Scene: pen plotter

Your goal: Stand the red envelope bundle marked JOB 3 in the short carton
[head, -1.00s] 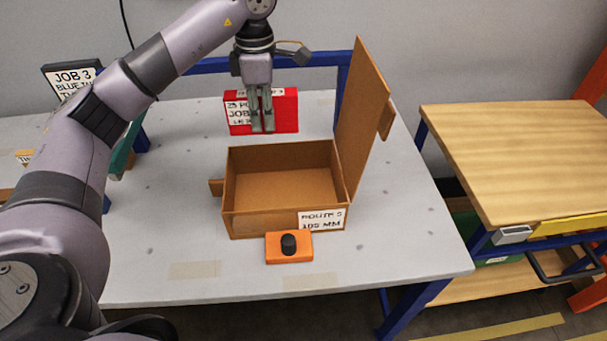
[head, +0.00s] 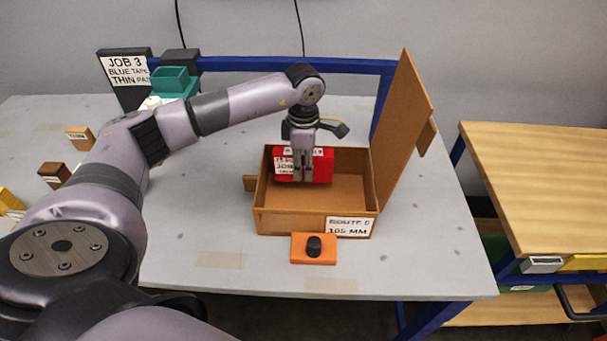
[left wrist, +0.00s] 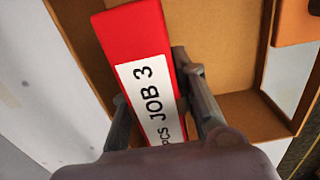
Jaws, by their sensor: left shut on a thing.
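The red envelope bundle (head: 322,166) has a white label and is upright in my left gripper (head: 302,178). In the left wrist view the label on the red bundle (left wrist: 115,28) reads JOB 3, and the gripper (left wrist: 160,115) is shut with a finger on each side of it. The short carton (head: 290,222) is an open brown box on the table, with its flap raised at the right. The bundle is at the carton's opening, toward the back left; whether its lower edge touches the floor is hard to tell. My right gripper is not in view.
An orange block with a black knob (head: 314,250) stands in front of the carton. The raised flap (head: 405,120) towers at the right.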

